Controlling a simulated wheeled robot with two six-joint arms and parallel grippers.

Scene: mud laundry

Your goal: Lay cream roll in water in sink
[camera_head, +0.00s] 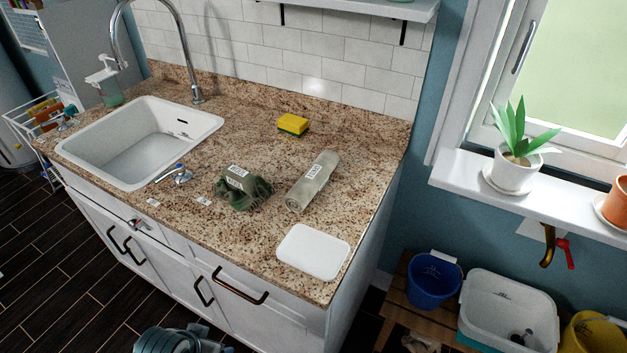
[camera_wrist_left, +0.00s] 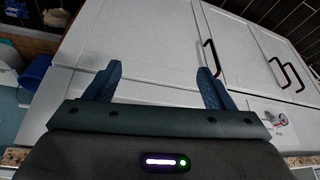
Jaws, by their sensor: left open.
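The cream roll (camera_head: 316,178) is a pale rolled cloth with a white label, lying on the granite counter right of the middle in the head view. The white sink (camera_head: 168,118) is set into the counter at the left. Its bottom looks smooth and greyish; I cannot clearly make out the water surface. My left gripper (camera_wrist_left: 160,70) is open in the left wrist view, with nothing between its blue fingers. It faces the white cabinet fronts, away from the roll. My right gripper is in neither view.
A dark green cloth (camera_head: 242,188) lies between the sink and the roll. A yellow sponge (camera_head: 292,124) lies behind, and a white slab (camera_head: 313,252) near the front edge. A faucet (camera_head: 197,92) and soap bottle (camera_head: 107,85) stand behind the sink. A blue bucket (camera_head: 433,282) stands right of the cabinet.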

